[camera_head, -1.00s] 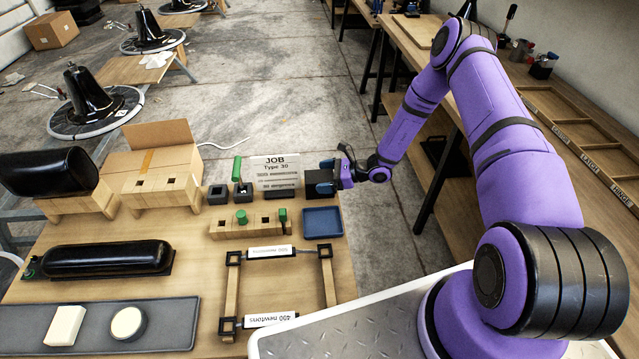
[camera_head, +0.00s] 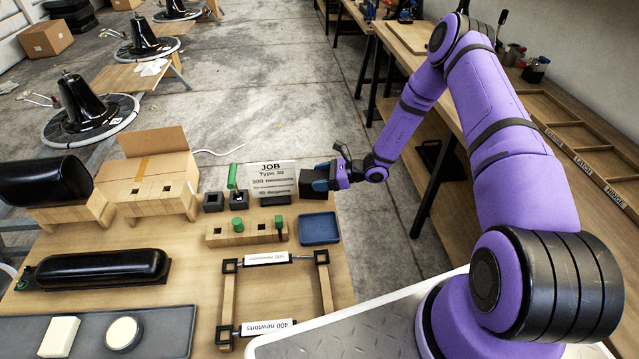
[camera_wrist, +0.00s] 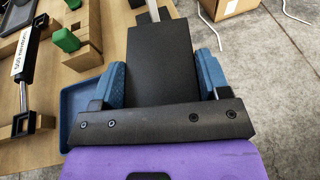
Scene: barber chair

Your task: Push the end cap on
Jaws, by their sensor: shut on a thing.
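My gripper (camera_head: 316,180) is shut on a plain black block-like piece (camera_head: 310,184), held above the right back of the wooden table, just right of the job sign. In the wrist view the black piece (camera_wrist: 160,70) fills the gap between my blue fingertips (camera_wrist: 160,78). I cannot tell whether it is the end cap. Two small dark square blocks (camera_head: 213,201) (camera_head: 240,200) stand left of the sign; a green handle (camera_head: 232,176) rises at the right one. Two labelled struts, one reading 400 newtons (camera_head: 267,327) and one at the back (camera_head: 268,257), span wooden bars with black corner brackets.
A blue tray (camera_head: 319,229) lies in front of my gripper. The job sign (camera_head: 271,178) stands close to its left. A wooden block (camera_head: 230,240) holds green pieces. A long black cylinder (camera_head: 100,268) and a grey tray (camera_head: 170,330) lie at left.

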